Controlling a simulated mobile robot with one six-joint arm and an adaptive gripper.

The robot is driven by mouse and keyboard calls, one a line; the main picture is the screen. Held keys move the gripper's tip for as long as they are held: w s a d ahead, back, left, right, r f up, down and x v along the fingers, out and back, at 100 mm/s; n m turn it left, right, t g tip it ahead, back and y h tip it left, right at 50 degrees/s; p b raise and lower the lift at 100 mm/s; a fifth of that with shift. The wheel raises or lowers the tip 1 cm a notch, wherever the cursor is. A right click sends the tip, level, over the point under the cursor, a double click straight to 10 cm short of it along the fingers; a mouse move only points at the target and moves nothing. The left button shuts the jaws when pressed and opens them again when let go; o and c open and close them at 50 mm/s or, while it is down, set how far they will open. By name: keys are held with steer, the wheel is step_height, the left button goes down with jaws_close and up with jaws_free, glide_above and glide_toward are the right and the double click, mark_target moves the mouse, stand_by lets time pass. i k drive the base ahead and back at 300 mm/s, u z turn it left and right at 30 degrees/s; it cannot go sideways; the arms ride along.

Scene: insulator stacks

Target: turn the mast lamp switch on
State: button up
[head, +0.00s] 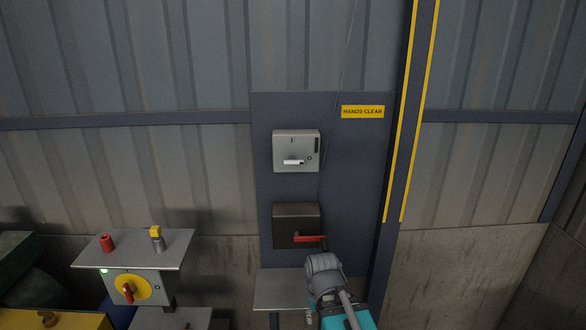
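A light grey switch box (296,141) with a white lever (293,162) is on the blue wall panel. Its lever lies level, pointing left to right, with an I mark above and an O mark at right. Below it is a dark box (295,217) with a red handle (308,238), also level. No label shows which one is the mast lamp switch. My grey and teal arm rises from the bottom, its grey end just below the red handle. My gripper's fingers are not clearly seen; I cannot tell if they touch the handle.
A pedestal (175,247) at left bears a red knob (106,243), a yellow-topped post (157,238) and a red rotary switch (128,292) on yellow. A yellow HANDS CLEAR sign (362,112) is at upper right. A yellow-striped post (398,180) stands right of the panel. A grey shelf (281,290) is below.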

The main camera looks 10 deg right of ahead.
mark_target(292, 160)
steer(key=k, duration=1.35)
steer(key=z, duration=0.3)
steer(key=i, duration=0.85)
steer(key=z, duration=0.55)
steer(key=i, duration=0.85)
steer(key=u, duration=0.15)
